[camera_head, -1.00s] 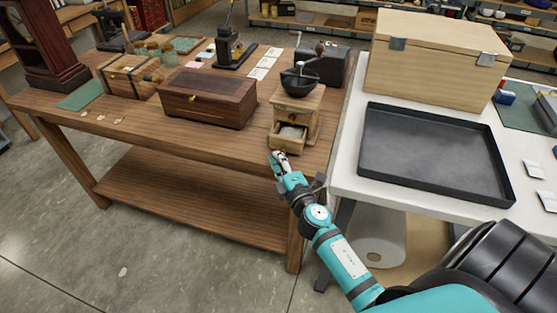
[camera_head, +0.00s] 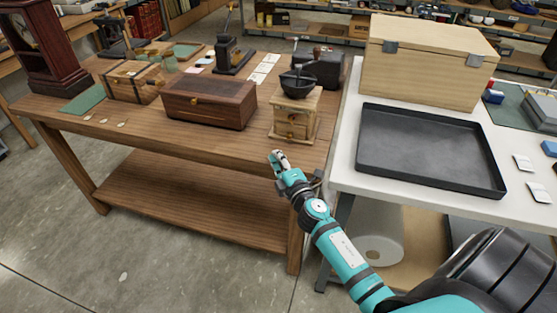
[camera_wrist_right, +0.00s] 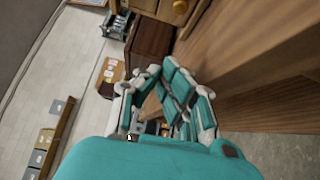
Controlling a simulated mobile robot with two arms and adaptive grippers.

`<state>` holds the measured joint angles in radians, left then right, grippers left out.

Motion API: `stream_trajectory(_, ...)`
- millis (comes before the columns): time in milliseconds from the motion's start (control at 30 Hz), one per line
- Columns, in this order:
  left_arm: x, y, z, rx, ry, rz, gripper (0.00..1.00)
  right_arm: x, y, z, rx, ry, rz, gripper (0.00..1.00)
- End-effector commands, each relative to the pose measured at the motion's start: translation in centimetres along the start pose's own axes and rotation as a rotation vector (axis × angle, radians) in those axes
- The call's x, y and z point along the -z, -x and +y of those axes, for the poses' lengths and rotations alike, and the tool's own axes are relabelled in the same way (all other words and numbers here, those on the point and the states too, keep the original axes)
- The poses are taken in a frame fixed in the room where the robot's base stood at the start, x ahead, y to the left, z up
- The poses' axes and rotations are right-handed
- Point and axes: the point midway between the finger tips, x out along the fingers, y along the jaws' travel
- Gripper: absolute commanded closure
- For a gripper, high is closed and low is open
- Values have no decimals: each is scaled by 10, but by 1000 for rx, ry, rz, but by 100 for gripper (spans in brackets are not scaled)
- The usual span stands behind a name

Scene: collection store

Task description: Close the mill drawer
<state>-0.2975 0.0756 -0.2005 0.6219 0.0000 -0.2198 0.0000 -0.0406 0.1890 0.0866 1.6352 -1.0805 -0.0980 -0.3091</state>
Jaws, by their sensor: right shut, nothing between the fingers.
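The wooden coffee mill (camera_head: 298,104) stands upright near the right end of the brown table, with a dark bowl and a crank on top. Its drawer (camera_head: 291,131) sits flush in the front of the body, with no gap that I can make out. My right gripper (camera_head: 277,158) is shut and empty at the table's front edge, just in front of the drawer and apart from it. In the right wrist view my fingers (camera_wrist_right: 160,85) are together, and part of the mill with a brass knob (camera_wrist_right: 180,6) shows at the top. My left gripper is not in view.
A dark wooden box (camera_head: 210,101) stands left of the mill and a dark metal box (camera_head: 320,68) behind it. To the right, a white table (camera_head: 345,170) holds a black tray (camera_head: 430,150) and a pale wooden chest (camera_head: 425,65). The tabletop between box and mill is clear.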

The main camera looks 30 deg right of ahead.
Motion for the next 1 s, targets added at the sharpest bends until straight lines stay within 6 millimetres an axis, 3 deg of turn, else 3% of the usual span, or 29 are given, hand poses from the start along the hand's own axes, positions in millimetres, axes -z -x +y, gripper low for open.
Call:
stream_trajectory(233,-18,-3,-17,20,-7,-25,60,0,33,-2,1,1,1,100)
stream_trajectory(600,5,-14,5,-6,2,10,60,0,90,-2,0,1,0,100)
stream_trajectory(900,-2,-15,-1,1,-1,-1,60,0,100,0,0,0,0,100)
stream_trajectory(1000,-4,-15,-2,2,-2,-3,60,0,100,-10,20,-18,0,100)
